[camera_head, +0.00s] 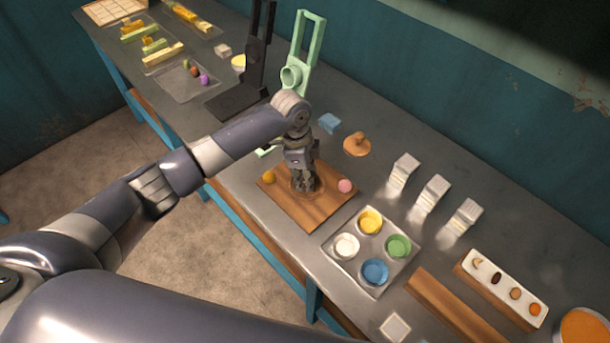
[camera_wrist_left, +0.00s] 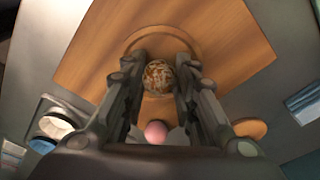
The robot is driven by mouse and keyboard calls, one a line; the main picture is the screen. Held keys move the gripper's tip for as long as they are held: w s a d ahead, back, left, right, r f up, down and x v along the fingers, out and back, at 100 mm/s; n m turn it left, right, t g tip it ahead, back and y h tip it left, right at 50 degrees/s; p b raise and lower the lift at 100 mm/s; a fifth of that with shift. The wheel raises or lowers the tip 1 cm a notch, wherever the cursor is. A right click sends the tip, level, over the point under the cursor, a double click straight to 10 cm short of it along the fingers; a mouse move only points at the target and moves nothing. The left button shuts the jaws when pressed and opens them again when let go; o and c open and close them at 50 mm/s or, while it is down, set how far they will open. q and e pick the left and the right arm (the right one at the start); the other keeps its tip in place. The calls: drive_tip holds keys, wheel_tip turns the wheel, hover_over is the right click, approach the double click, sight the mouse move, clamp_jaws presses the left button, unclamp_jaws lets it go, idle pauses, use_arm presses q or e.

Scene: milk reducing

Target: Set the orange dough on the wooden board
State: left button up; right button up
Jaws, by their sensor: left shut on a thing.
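The wooden board (camera_head: 318,212) lies on the grey table, with a ring mark around its middle. An orange dough ball (camera_head: 268,177) rests near the board's left corner. A pink ball (camera_head: 345,186) sits near its right corner and also shows in the left wrist view (camera_wrist_left: 155,132). My left gripper (camera_head: 304,188) points down over the board's middle. In the left wrist view its fingers (camera_wrist_left: 158,90) are shut on a brown-and-white speckled ball (camera_wrist_left: 158,75) at the ring. The gripper hides this ball in the head view. My right gripper is not in view.
A tray (camera_head: 347,268) with several coloured cups is right of the board. A wooden knob (camera_head: 357,145), a blue block (camera_head: 329,122) and a green stand (camera_head: 300,60) are behind. Several white blocks (camera_head: 433,192) stand farther right.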

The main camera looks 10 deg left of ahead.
use_arm(q)
drive_tip(key=shift+f, duration=0.15)
idle(0.3)
drive_tip(key=o, duration=0.9)
drive_tip(key=shift+o, duration=0.2)
drive_tip(key=o, duration=0.5)
drive_tip(key=shift+p, duration=0.3)
drive_tip(key=shift+r+p, duration=3.5)
